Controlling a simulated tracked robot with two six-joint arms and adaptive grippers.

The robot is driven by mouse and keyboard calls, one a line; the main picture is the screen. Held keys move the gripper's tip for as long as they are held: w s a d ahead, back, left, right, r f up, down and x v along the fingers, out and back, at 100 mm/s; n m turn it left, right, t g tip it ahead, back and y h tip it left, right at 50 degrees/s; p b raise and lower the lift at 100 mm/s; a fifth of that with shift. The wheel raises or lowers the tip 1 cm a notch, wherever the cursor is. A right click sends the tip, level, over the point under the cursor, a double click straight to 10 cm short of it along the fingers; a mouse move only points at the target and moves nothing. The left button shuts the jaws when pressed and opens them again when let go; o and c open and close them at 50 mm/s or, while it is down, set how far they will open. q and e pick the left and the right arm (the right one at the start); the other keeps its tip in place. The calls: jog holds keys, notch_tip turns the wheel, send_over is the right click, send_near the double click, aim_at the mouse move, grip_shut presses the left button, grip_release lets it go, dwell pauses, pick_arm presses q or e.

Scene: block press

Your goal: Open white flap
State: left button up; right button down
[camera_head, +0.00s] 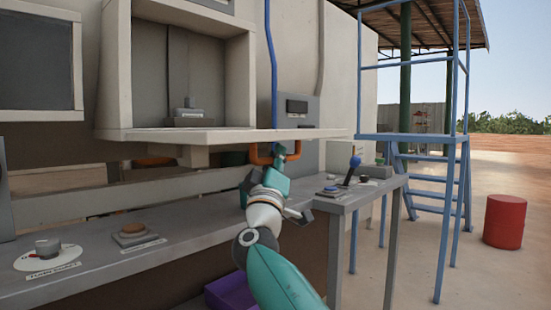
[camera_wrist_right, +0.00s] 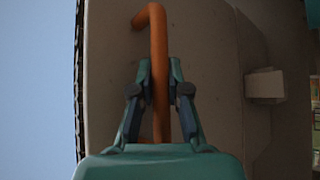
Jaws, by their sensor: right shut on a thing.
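The white flap (camera_head: 225,136) sticks out roughly level from the lower edge of a white cabinet, and the cabinet stands open above it. An orange handle (camera_head: 261,155) hangs under the flap's right part. My right gripper (camera_head: 282,153) is at this handle, below the flap. In the right wrist view my right gripper (camera_wrist_right: 160,75) is shut on the orange handle (camera_wrist_right: 158,45), with a finger on each side of the bar. The flap's surface (camera_wrist_right: 205,50) fills the middle behind it. My left gripper is not in view.
A grey counter (camera_head: 190,245) runs below, with a round knob (camera_head: 47,247), an orange button (camera_head: 132,229) and a blue-tipped lever (camera_head: 354,163). A purple bin (camera_head: 228,291) is under it. Blue stairs (camera_head: 432,175) and a red drum (camera_head: 504,221) stand at right.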

jog(key=c, duration=1.1)
grip_release()
jog(key=shift+s+d+r, duration=0.2)
jog(key=shift+r, duration=0.1)
jog(key=shift+c, duration=0.2)
jog(key=shift+s+a+f, duration=0.1)
jog(key=shift+f, duration=0.1)
jog(key=shift+s+a+f, duration=0.1)
jog(key=shift+s+f, duration=0.15)
jog(key=shift+s, duration=0.1)
jog(key=v, duration=1)
jog(key=shift+s+f, duration=0.25)
jog(key=shift+s, duration=0.05)
